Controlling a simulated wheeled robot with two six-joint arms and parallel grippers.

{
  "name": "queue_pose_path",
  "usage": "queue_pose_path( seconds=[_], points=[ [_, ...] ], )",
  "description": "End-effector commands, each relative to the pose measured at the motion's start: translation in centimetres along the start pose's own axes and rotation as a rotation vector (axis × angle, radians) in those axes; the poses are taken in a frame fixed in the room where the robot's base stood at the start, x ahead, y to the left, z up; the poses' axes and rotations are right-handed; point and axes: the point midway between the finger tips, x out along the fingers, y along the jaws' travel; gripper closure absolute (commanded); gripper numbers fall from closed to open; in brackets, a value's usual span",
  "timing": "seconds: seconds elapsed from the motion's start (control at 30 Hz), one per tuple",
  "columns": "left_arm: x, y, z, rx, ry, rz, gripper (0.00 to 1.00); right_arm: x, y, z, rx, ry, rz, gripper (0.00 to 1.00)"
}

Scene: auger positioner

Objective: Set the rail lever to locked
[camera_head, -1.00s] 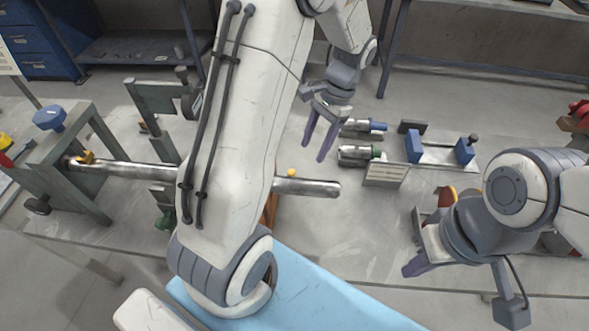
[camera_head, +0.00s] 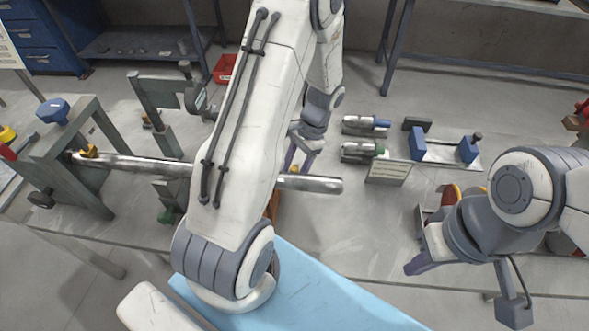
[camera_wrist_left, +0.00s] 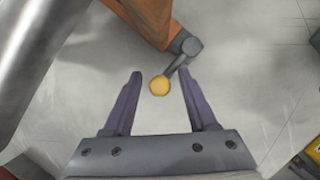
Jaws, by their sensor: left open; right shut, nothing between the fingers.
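The lever (camera_wrist_left: 178,65) shows in the left wrist view as a short grey arm with a round yellow knob (camera_wrist_left: 159,86). It pivots at the end of an orange-brown block (camera_wrist_left: 150,20). My left gripper (camera_wrist_left: 160,75) is open, with the knob in view between its two purple fingers; I cannot tell the depth between them. In the head view the left gripper (camera_head: 298,162) is just behind the long metal shaft (camera_head: 312,184), and the knob is hidden there. My right gripper (camera_head: 413,266) is shut and empty at the right, partly hidden by its own wrist.
The shaft crosses the bench from a grey-green stand (camera_head: 70,155) at the left. Metal cylinders (camera_head: 362,150), a small sign (camera_head: 387,173) and a blue-ended fixture (camera_head: 442,150) stand right of the left gripper. A red bin (camera_head: 225,68) is at the back. Bare bench lies right of the shaft's end.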

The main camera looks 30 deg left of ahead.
Motion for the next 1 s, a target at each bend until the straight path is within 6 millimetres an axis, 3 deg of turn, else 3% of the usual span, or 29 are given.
queue_pose_path(
  seconds=[0.17, 0.2, 0.33, 0.37, 1.0],
  points=[
    [0.02, -0.01, 0.01, 0.0, 0.0, 0.0, 0.42, 0.0, 0.0, 0.0, 0.0, 0.0, 0.0, 1.0],
    [0.01, -0.01, 0.01, 0.0, 0.0, 0.0, 0.46, 0.0, 0.0, 0.0, 0.0, 0.0, 0.0, 1.0],
    [0.0, -0.01, 0.01, 0.0, 0.0, 0.0, 0.96, 0.0, 0.0, 0.0, 0.0, 0.0, 0.0, 1.0],
    [0.0, -0.01, 0.01, 0.0, 0.0, 0.0, 1.0, 0.0, 0.0, 0.0, 0.0, 0.0, 0.0, 1.0],
    [-0.06, 0.0, 0.01, 0.001, 0.0, -0.001, 1.0, -0.01, 0.0, 0.0, 0.0, 0.0, 0.0, 1.0]
  ],
)
